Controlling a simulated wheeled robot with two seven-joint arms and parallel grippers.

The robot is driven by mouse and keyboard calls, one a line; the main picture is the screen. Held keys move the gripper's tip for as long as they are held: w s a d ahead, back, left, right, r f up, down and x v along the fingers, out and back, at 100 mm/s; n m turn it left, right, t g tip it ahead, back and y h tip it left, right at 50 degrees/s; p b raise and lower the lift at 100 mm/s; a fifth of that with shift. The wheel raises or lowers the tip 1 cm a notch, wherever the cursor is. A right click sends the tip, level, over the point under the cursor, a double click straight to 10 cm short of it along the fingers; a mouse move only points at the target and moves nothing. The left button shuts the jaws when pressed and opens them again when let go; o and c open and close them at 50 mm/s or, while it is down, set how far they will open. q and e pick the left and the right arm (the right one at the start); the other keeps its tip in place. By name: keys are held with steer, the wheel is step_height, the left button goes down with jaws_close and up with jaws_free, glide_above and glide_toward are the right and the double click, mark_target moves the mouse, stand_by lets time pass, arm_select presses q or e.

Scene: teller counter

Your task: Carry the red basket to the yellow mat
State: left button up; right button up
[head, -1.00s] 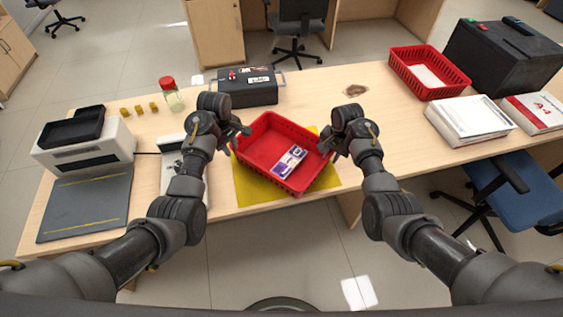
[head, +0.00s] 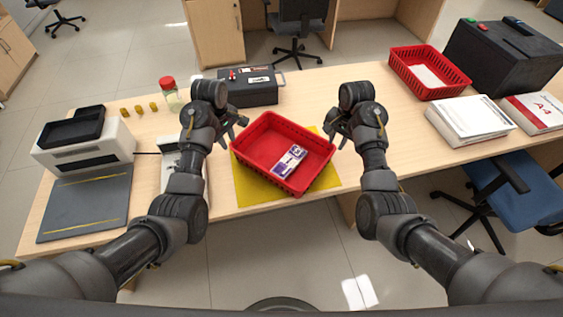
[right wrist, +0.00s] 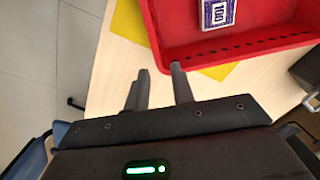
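The red basket (head: 262,172) rests on the yellow mat (head: 246,190), turned at an angle to it, with mat showing at the left, front and right. A purple and white packet (head: 289,161) lies in the basket; it also shows in the right wrist view (right wrist: 217,14). My left gripper (head: 240,128) is open just off the basket's left corner. My right gripper (head: 336,134) is open just off its right corner. In the right wrist view my right gripper's fingers (right wrist: 160,85) are spread with nothing between them, beside the basket's wall (right wrist: 158,40).
A black box (head: 250,93) stands behind the basket. A second red basket (head: 440,92) with white paper and a paper stack (head: 470,118) are at the right. A white machine (head: 95,150) and a grey pad (head: 85,203) are at the left. The counter right of the mat is clear.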

steer(key=shift+s+d+r, duration=0.1)
steer(key=shift+d+r, duration=0.05)
steer(key=shift+r, duration=1.75)
